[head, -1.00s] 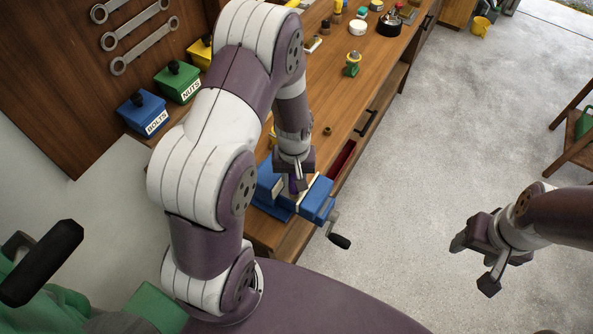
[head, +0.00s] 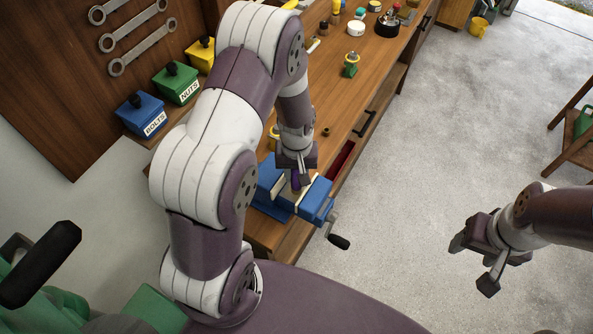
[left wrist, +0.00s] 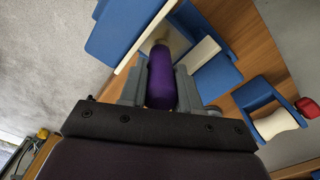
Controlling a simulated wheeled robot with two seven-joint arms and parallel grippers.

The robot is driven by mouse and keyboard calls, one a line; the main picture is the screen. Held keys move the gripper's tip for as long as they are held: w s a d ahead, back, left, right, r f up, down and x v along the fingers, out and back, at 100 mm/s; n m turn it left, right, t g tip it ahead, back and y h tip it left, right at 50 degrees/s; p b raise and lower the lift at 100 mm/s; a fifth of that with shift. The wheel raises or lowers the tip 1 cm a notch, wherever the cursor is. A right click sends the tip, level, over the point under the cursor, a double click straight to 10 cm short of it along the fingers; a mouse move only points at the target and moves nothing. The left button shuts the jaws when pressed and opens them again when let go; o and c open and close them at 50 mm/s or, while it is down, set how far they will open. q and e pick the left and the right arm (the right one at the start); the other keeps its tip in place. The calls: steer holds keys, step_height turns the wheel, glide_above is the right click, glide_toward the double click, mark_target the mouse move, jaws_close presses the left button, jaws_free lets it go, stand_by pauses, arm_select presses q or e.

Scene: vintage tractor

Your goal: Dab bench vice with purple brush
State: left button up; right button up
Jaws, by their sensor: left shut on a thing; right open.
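The blue bench vice (head: 314,201) is fixed at the near end of the wooden workbench, with a black-knobbed handle on its right. In the left wrist view the vice (left wrist: 214,77) shows its blue body and pale jaw faces. My left gripper (head: 297,177) is shut on the purple brush (head: 296,182) right over the vice. I cannot tell whether the tip touches the vice. My right gripper (head: 472,264) is open and empty above the floor at right.
Blue, green and yellow boxes (head: 178,82) stand at the bench's back left. Small jars and a green-and-yellow object (head: 350,65) are further along the bench. A drawer with red inside (head: 341,158) stands open beside the vice.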

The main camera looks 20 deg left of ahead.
arm_select(q)
steer(key=shift+s+a, duration=0.15)
steer(key=shift+s, duration=0.65)
steer(key=shift+w, duration=0.15)
steer(key=shift+w, duration=0.8)
steer(key=shift+s, duration=0.15)
steer(key=shift+s+p, duration=0.35)
steer(key=shift+s, duration=0.5)
steer(key=shift+w, duration=0.1)
steer(key=shift+w, duration=0.9)
